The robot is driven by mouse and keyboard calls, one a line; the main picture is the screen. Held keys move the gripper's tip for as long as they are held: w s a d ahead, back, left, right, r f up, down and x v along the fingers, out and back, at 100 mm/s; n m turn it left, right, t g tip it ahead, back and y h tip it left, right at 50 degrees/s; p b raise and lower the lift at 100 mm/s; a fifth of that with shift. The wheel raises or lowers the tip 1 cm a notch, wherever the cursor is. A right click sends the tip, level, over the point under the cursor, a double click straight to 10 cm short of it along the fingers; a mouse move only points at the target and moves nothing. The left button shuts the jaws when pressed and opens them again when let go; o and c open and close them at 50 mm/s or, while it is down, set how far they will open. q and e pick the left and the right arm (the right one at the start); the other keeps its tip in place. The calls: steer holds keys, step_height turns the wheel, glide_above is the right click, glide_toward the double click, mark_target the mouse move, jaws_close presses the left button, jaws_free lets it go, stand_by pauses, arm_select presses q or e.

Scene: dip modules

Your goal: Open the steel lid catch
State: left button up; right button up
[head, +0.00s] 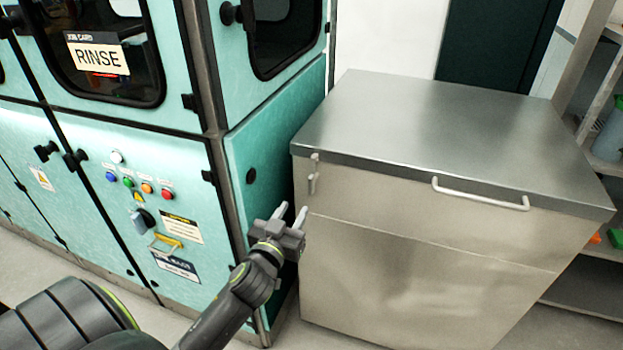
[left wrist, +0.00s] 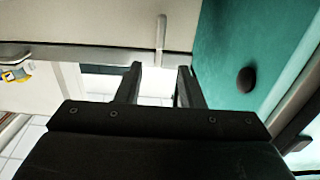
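The steel chest (head: 400,240) has a flat lid (head: 440,120). The small pale lid catch (head: 313,175) is on the chest's front, near its left corner, just below the lid edge. My left gripper (head: 291,213) is open and empty, in front of and a little below the catch, apart from it. In the left wrist view, the two dark fingers (left wrist: 157,72) stand apart with nothing between them. A thin pale bar (left wrist: 161,32) shows beyond them; I cannot tell for sure that it is the catch. My right gripper is not in view.
A pale handle (head: 480,195) runs along the lid's front edge. A teal machine (head: 130,190) with buttons and a RINSE card (head: 97,54) stands close on the left; its black knob (head: 251,175) is near my gripper. Shelves (head: 603,165) stand at the right.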

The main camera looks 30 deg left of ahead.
mark_target(310, 183)
arm_select(q)
steer(key=p+x, duration=0.1)
steer(key=x, duration=1.2)
steer(key=shift+d, duration=0.1)
steer(key=shift+c, duration=0.3)
jaws_close()
